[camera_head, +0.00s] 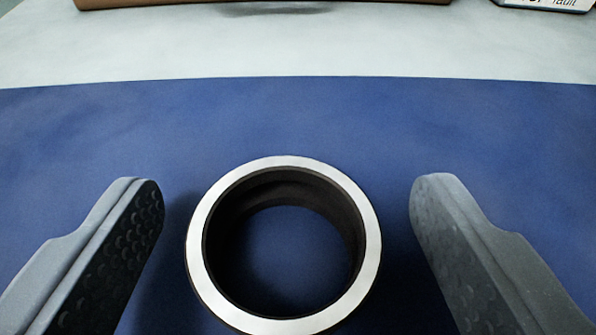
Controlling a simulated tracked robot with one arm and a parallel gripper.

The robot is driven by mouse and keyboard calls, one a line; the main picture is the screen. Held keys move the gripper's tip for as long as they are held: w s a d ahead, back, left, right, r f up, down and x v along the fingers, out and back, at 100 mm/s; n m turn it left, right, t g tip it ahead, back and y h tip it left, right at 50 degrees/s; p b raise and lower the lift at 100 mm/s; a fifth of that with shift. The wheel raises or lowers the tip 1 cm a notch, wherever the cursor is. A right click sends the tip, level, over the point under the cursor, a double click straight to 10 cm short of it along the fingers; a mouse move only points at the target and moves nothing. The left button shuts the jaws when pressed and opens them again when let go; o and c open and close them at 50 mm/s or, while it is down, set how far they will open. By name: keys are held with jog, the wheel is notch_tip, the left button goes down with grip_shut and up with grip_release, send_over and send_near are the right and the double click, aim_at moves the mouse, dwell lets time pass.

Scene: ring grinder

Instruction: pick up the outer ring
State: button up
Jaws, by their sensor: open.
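The outer ring (200,240) lies flat on a blue mat (300,115) in the lower middle of the head camera view. Its top rim is bright silver and its inner wall is dark. The blue mat shows through its hole. My gripper (287,190) is open, with one grey finger to the left of the ring and one to the right. There is a gap between each finger and the ring, and neither touches it. The finger pads have a bumpy texture. The near edge of the ring runs close to the bottom of the view.
A pale surface (300,50) lies beyond the mat's far edge. A brown object (260,3) is cut off at the top of the view, and a sign with dark lettering (545,4) is at the top right. The mat around the ring is clear.

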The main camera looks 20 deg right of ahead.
jog(key=shift+w+d+f, duration=0.15)
jog(key=shift+w+f, duration=0.15)
jog(key=shift+w, duration=0.2)
jog(key=c, duration=1.1)
jog(key=shift+r, duration=0.1)
